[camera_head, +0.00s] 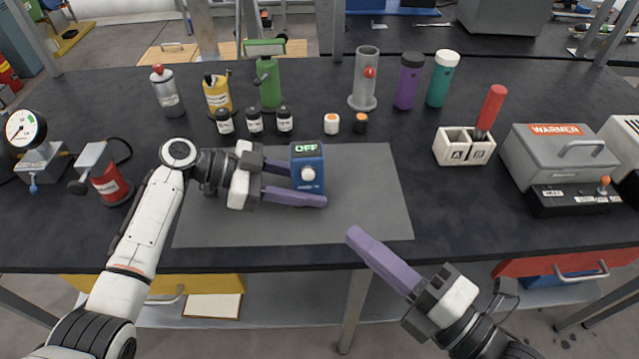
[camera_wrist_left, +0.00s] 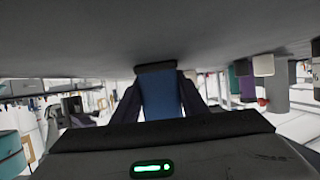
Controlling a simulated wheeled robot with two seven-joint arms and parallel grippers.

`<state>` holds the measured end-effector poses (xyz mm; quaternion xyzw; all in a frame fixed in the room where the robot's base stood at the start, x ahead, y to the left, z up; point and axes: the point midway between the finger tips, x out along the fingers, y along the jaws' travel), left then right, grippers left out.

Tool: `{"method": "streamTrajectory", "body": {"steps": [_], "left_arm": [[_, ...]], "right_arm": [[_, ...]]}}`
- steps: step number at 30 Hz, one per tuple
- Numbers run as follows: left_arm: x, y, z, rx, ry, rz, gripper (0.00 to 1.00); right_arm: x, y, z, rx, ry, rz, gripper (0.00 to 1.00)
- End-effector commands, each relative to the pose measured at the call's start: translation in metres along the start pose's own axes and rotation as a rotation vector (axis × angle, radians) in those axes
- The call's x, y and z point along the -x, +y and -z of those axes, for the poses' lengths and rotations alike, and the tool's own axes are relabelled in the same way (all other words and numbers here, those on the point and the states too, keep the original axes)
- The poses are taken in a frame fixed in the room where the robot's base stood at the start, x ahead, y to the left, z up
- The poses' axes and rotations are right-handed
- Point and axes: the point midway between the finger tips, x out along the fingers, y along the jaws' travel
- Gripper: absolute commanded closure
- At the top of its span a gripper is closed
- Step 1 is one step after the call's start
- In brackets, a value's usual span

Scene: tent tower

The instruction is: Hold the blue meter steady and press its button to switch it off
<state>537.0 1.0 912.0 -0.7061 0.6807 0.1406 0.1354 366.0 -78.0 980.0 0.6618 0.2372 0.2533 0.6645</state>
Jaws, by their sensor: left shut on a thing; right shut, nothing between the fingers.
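The blue meter (camera_head: 308,168) stands upright on the grey mat (camera_head: 350,215). Its small display reads OFF in green, and a pale round button (camera_head: 308,174) is on its front. My left gripper (camera_head: 308,183) is shut on the meter, with one purple finger behind it and one in front, low down. In the left wrist view the meter (camera_wrist_left: 160,98) sits between the two dark fingers. My right gripper (camera_head: 356,236) is shut and empty, its purple fingers together, right of the meter and near the table's front edge, apart from the meter.
Behind the mat stand several small dark bottles (camera_head: 255,121), an orange-and-white jar (camera_head: 331,124) and a grey holder (camera_head: 364,85). A white A/B box (camera_head: 452,150) with a red-handled tool and a grey warmer (camera_head: 555,150) are at right. The mat's right part is clear.

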Motion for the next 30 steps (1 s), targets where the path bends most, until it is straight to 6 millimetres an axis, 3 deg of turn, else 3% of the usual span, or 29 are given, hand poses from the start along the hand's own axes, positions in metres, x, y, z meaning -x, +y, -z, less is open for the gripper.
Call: {"method": "streamTrajectory", "body": {"steps": [8,9,13,23,30], "left_arm": [[0.0,0.0,0.001,-0.001,0.002,0.001,0.91],[0.0,-0.001,0.003,-0.003,0.004,0.001,0.59],[0.0,-0.001,0.002,-0.002,0.003,0.001,0.39],[0.003,0.0,-0.001,0.001,-0.001,0.0,0.39],[0.041,-0.001,-0.001,0.0,-0.002,0.004,0.39]], "right_arm": [[0.0,0.0,0.0,0.0,0.0,0.0,1.0],[0.0,0.0,0.0,0.0,0.0,0.0,1.0],[0.0,0.0,0.0,0.0,0.0,0.0,1.0],[0.0,0.0,0.0,0.0,0.0,0.0,1.0],[0.0,0.0,0.0,0.0,0.0,0.0,1.0]]}}
